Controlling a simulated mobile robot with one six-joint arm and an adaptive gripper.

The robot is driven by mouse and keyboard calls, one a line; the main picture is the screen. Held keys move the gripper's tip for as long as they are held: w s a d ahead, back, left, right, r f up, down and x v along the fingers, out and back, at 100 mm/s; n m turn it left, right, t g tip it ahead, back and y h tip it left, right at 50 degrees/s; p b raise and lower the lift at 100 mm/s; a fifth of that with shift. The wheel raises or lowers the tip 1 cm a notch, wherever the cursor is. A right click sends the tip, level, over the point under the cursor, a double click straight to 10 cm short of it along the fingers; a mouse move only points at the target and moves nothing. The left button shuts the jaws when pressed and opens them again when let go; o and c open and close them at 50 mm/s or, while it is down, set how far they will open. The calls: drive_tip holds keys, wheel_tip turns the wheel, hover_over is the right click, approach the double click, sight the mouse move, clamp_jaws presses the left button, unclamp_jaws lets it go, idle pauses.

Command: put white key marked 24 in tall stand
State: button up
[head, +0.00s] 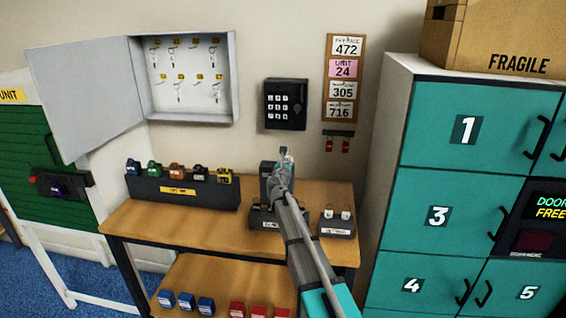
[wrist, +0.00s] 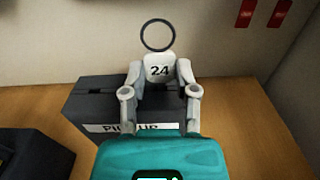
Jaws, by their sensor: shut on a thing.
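The white key marked 24 (wrist: 159,69), with a dark ring at its top, is upright between the fingertips of my gripper (wrist: 160,84). In the head view my gripper (head: 285,160) is in front of a dark tall stand (head: 267,172) at the back of the bench and hides part of it. In the wrist view a dark stand with a slot in its top and a label reading PICK UP (wrist: 88,100) is behind and below the fingers. The key's lower end is hidden, so I cannot tell whether it touches the stand.
A low dark block (head: 256,222) and a block with two white tags (head: 337,228) stand on the wooden bench (head: 180,229). A long rack (head: 145,190) of coloured locks is left. A key cabinet (head: 232,75) and keypad (head: 285,104) are on the wall; teal lockers (head: 460,195) stand right.

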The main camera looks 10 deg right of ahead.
drive_tip(key=shift+f+b, duration=0.55)
idle(0.9)
drive_tip(key=o, duration=0.9)
drive_tip(key=shift+o, duration=0.2)
drive_tip(key=shift+s, duration=0.15)
drive_tip(key=v, duration=0.8)
idle(0.4)
drive_tip(key=shift+s, duration=0.1)
